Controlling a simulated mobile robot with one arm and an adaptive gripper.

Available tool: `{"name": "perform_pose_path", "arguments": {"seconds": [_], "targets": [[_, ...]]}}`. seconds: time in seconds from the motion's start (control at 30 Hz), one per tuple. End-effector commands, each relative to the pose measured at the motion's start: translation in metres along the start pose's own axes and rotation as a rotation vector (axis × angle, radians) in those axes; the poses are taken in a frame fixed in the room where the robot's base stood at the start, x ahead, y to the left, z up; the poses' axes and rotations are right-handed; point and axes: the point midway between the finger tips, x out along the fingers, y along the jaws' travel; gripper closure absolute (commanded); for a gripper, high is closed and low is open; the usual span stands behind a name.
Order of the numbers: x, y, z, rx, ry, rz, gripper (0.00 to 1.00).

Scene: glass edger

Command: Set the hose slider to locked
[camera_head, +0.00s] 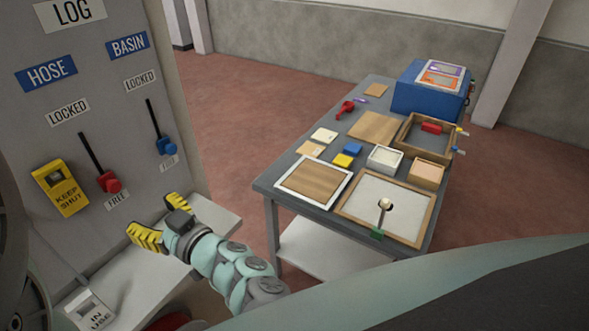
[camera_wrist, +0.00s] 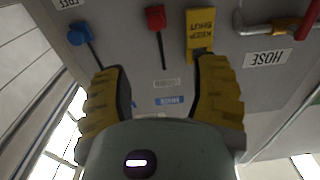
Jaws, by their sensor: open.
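The hose slider is a red knob (camera_head: 109,182) on a black slot in the grey panel (camera_head: 60,130), under the blue HOSE sign (camera_head: 46,73). The knob sits at the slot's lower end, by the FREE label (camera_head: 117,200); the LOCKED label (camera_head: 68,112) is near the upper end. My gripper (camera_head: 160,222) is open and empty, in front of the panel and below right of the red knob. In the wrist view the panel appears upside down, with the red knob (camera_wrist: 155,18) beyond my open yellow fingers (camera_wrist: 162,68), apart from them.
A yellow KEEP SHUT piece (camera_head: 60,188) is left of the hose slider. The blue basin slider (camera_head: 166,146) is to its right, at its slot's lower end. A ledge (camera_head: 135,285) juts out below. A pipe with a red handle (camera_wrist: 308,20) shows beside the panel's HOSE label.

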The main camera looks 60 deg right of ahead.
Motion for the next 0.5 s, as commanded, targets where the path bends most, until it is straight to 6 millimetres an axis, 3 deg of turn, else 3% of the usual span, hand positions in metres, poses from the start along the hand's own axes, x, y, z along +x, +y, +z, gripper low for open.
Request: {"name": "perform_pose_path", "arguments": {"seconds": [0.17, 0.5], "targets": [[0.006, 0.006, 0.003, 0.004, -0.014, 0.015, 0.40], [0.065, 0.006, 0.000, 0.003, -0.011, 0.014, 0.40]]}}
